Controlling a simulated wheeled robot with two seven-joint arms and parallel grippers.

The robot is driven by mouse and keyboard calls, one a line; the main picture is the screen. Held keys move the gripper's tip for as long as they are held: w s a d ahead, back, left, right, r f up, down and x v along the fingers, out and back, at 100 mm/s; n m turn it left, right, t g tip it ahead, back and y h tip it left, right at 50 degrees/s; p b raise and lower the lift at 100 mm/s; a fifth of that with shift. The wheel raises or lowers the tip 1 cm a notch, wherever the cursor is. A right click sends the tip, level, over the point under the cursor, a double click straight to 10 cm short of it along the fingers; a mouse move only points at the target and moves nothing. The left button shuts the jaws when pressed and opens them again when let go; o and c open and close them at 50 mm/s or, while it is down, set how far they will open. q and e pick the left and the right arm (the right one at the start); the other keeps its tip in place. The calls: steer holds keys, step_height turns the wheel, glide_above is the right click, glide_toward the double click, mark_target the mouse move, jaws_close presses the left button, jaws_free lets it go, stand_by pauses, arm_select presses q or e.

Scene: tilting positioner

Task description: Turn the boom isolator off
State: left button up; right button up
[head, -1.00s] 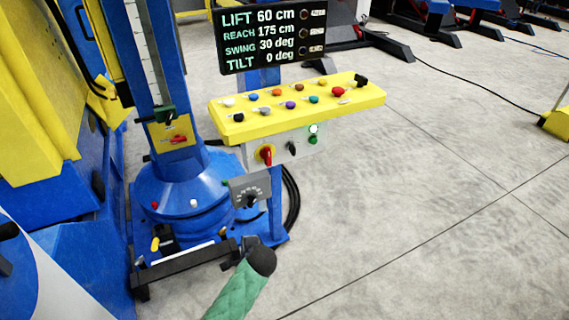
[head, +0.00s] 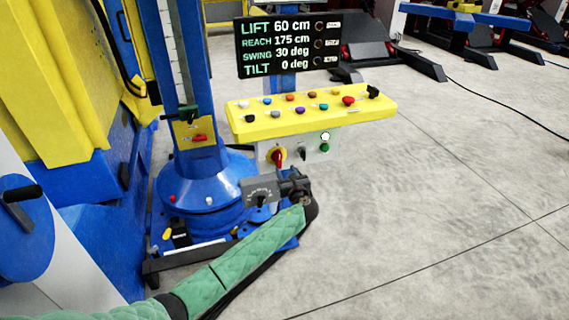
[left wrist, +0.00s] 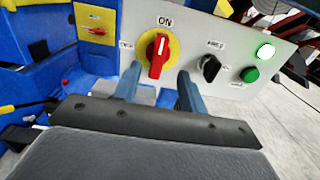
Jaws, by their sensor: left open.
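A red-handled rotary switch on a yellow disc (head: 277,157) sits on the pale panel under the yellow console. In the left wrist view this switch (left wrist: 158,55) has its handle nearly upright, with "ON" above it; a smaller label at its left is unreadable. My left gripper (head: 289,179) is in front of and just below the panel in the head view. In the left wrist view its open fingers (left wrist: 158,85) point at the switch, one to each side of the handle's lower end, with no clear contact. A second red handle (head: 200,138) lies nearly level on the column's yellow plate.
Beside the switch are a black selector (left wrist: 210,68), a green button (left wrist: 250,74) and a lit white lamp (left wrist: 266,51). The yellow console (head: 240,127) with several knobs overhangs the panel.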

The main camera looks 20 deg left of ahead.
mark_target(280, 160)
arm_select(q)
steer(key=x, duration=0.3)
steer(key=shift+w+a+r+p, duration=0.1)
steer(key=shift+w+a+p, duration=0.05)
steer(key=shift+w+p, duration=0.2)
steer(key=x, duration=0.2)
steer(key=shift+w+a, duration=0.45)
steer(key=shift+w, duration=0.05)
arm_select(e)
steer(key=f, duration=0.1)
steer(key=w+f, duration=0.1)
steer(key=shift+d+f, duration=0.25)
steer(key=shift+f, duration=0.1)
arm_select(q)
steer(key=shift+c, duration=0.2)
jaws_close()
arm_select(e)
steer(key=shift+s+r, duration=0.15)
steer(key=shift+s, duration=0.1)
